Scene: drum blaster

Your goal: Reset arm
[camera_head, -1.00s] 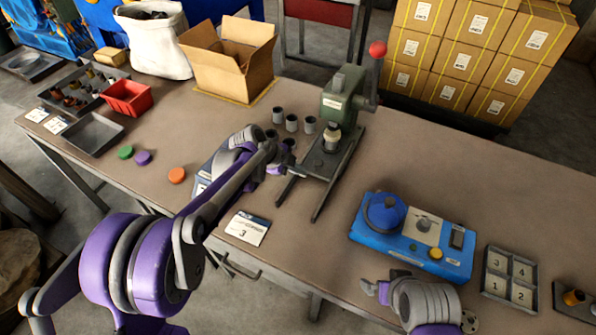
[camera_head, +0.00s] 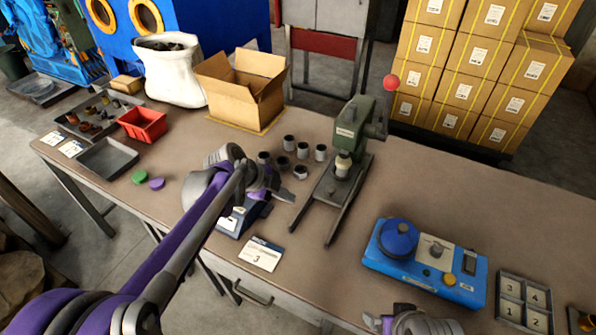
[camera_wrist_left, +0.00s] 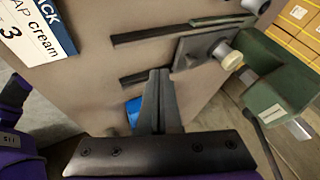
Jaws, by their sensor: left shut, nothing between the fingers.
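My left arm comes in from the lower left over the table (camera_head: 420,190). My left gripper (camera_head: 277,186) is over the table, left of the green press (camera_head: 352,125) and just in front of several small grey cups (camera_head: 302,150). In the left wrist view its two fingers (camera_wrist_left: 158,90) are together with nothing between them. The press's base and its yellowish piece show beyond the fingers there. My right gripper (camera_head: 388,322) shows only in part at the bottom edge of the head view, and its fingers are not clear.
A blue device (camera_head: 425,262) with a round knob stands at front right, beside a numbered tray (camera_head: 524,303). A card marked 3 (camera_head: 262,254) lies at the front edge. An open carton (camera_head: 240,95), white sack (camera_head: 170,75) and red bin (camera_head: 142,124) stand at the back left.

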